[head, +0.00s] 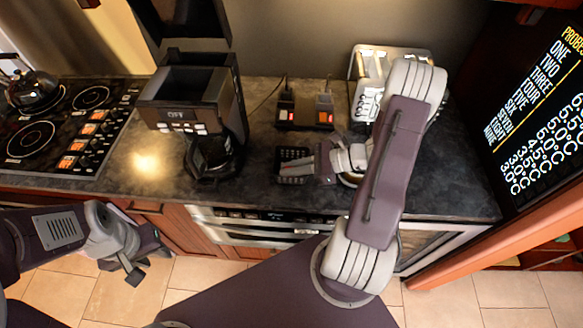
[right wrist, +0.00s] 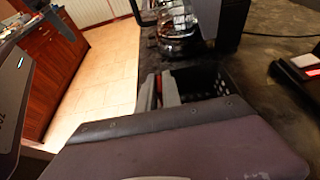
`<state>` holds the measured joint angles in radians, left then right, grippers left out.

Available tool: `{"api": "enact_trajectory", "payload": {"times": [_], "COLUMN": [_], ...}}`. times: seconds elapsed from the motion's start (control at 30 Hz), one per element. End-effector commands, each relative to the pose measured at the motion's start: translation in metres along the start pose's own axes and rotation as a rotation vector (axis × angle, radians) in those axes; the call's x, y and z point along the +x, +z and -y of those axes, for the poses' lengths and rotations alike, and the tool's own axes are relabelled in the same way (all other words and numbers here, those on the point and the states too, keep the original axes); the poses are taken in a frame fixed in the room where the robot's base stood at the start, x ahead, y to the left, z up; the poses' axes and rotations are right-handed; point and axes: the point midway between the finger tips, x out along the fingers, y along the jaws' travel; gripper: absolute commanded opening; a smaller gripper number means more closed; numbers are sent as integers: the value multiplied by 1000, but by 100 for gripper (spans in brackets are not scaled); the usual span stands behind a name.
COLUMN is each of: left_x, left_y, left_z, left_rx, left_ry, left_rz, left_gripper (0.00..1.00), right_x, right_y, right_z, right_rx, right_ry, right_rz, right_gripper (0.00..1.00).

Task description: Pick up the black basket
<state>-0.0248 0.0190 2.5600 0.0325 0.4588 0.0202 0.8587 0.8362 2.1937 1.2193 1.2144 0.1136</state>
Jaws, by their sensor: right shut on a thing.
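The small black basket (head: 291,155) stands on the dark counter, in front of a device with red lights. In the right wrist view its perforated wall (right wrist: 216,82) shows beyond my gripper. My right gripper (head: 313,166) is at the basket's right side, shut on its edge. The fingers show in the right wrist view (right wrist: 164,92), partly hidden by the gripper body. I cannot tell whether the basket is clear of the counter. My left gripper (head: 147,258) is open and empty, low in front of the cabinets, away from the basket.
A coffee maker (head: 190,95) with a glass pot (head: 210,155) stands left of the basket. The red-lit device (head: 305,112) is behind it, and a toaster (head: 365,80) is at the back right. A stove (head: 60,125) with a kettle (head: 32,88) is at the left.

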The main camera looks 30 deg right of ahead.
Motion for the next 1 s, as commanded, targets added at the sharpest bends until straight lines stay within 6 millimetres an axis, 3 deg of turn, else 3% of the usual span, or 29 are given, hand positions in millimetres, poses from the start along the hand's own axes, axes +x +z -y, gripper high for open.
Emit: {"api": "enact_trajectory", "payload": {"times": [0.37, 0.57, 0.6, 1.0], "left_x": [0, 1, 2, 2], "left_y": [0, 0, 0, 0], "left_z": [0, 0, 0, 0], "left_rx": [0, 0, 0, 0], "left_ry": [0, 0, 0, 0], "left_rz": [0, 0, 0, 0], "left_gripper": [36, 36, 36, 36], "right_x": [-2, -13, -17, -96], "right_y": [4, 32, 40, 64], "right_z": [0, 1, 1, -65], "right_rx": [-2, -6, -7, -1], "right_ry": [-1, -2, -3, -7], "right_rz": [0, -1, -2, -2], "right_gripper": [0, 0, 0, 0]}}
